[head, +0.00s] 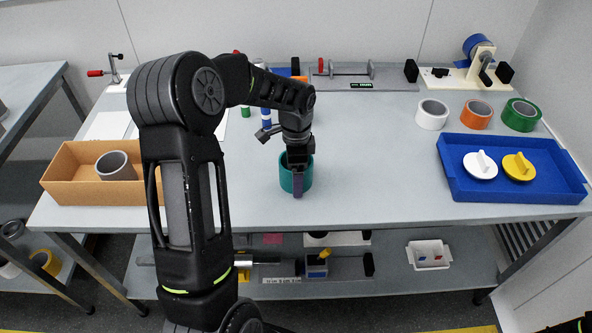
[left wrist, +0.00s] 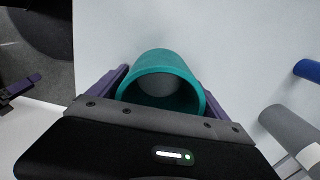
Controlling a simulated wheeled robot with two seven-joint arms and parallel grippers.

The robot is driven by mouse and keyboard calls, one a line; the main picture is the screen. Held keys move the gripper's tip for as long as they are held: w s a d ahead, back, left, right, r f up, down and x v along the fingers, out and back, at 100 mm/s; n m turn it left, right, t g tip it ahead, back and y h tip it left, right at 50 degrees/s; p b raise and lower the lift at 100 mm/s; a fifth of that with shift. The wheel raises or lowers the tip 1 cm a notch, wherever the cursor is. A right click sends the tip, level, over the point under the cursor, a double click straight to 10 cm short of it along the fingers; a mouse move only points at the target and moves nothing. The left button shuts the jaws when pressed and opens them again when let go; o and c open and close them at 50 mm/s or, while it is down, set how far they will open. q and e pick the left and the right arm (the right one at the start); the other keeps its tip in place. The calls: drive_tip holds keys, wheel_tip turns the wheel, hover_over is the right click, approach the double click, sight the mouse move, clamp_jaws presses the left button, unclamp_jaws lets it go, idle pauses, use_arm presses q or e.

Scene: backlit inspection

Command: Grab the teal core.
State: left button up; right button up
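The teal core (head: 284,180) is a short, wide ring standing on the grey table near its front edge. In the left wrist view the teal core (left wrist: 160,66) lies between the purple fingers of my left gripper (left wrist: 163,95), one finger on each side. In the head view my left gripper (head: 298,178) reaches down over the core, with a finger in front of it. I see no clear gap between fingers and core, but cannot tell whether they press on it. A small purple-and-black piece, seemingly my right gripper (left wrist: 20,90), shows at the left edge of the left wrist view.
A cardboard tray (head: 75,185) with a grey ring (head: 116,166) is at the left. A blue tray (head: 540,190) with white and yellow lids is at the right. White, orange and green (head: 521,114) rolls stand behind it. The table between core and blue tray is clear.

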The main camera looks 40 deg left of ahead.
use_arm(q)
drive_tip(key=c, duration=1.1)
drive_tip(key=shift+r, duration=0.15)
drive_tip(key=shift+c, duration=0.2)
wheel_tip(320, 180, up, 10)
drive_tip(key=shift+b, duration=0.45)
